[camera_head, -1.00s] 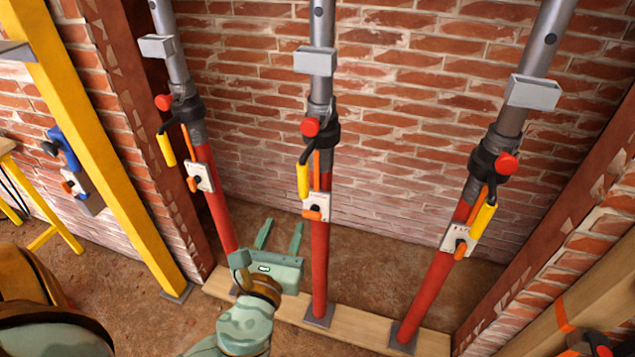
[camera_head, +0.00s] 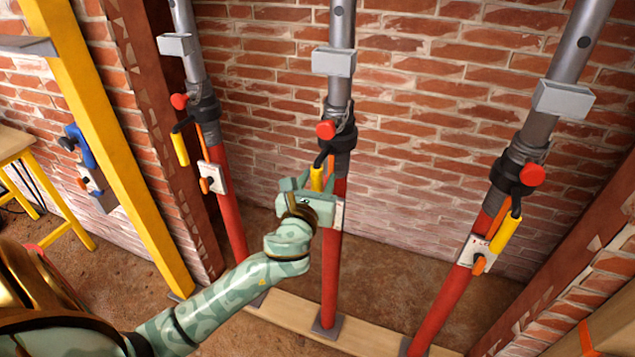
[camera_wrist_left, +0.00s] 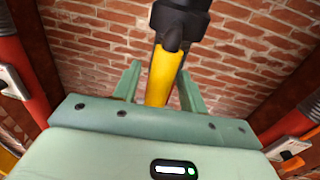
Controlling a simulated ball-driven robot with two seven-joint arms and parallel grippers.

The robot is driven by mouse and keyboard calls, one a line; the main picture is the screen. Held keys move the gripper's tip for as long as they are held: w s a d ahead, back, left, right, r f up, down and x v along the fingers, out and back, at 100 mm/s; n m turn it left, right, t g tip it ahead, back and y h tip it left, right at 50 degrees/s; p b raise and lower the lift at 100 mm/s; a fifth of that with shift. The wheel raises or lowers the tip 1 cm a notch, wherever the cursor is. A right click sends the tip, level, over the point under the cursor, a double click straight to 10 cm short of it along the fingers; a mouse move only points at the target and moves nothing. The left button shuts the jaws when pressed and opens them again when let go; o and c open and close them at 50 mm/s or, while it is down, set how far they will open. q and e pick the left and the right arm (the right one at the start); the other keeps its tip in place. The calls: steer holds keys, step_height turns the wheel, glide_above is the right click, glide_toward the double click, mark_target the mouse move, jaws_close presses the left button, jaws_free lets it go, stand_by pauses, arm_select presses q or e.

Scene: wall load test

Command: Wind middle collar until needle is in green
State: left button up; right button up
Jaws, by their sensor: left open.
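Three red props with grey upper tubes stand before a brick wall. The middle collar (camera_head: 340,133) is black, with a red knob (camera_head: 326,130) and a yellow handle (camera_head: 317,178) hanging down. My left gripper (camera_head: 308,181) is open at this handle. In the left wrist view the yellow handle (camera_wrist_left: 161,77) lies between the two fingers (camera_wrist_left: 160,82), with gaps on both sides. The white gauge plate (camera_head: 339,213) of the middle prop is mostly hidden behind my gripper, so its needle cannot be read. My right gripper is not in view.
The left prop (camera_head: 229,217) and right prop (camera_head: 440,305) stand on either side, each with its own yellow handle and gauge plate. A yellow post (camera_head: 117,161) stands at the left. A wooden plank (camera_head: 287,312) lies under the props.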

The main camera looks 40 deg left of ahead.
arm_select(q)
jaws_close()
steer(key=shift+w+d+r+n+g+y+p, duration=0.1)
steer(key=shift+d+n+g+y+p, duration=0.35)
steer(key=shift+d+n+y, duration=0.25)
steer(key=shift+w+d+n+g+y, duration=0.35)
steer(key=shift+d+n+g+y, duration=0.45)
steer(key=shift+y, duration=0.45)
steer(key=shift+w+d+n+g+y, duration=0.35)
steer(key=shift+d+n+g+y, duration=0.4)
steer(key=shift+y, duration=0.5)
steer(key=shift+a, duration=0.1)
jaws_free()
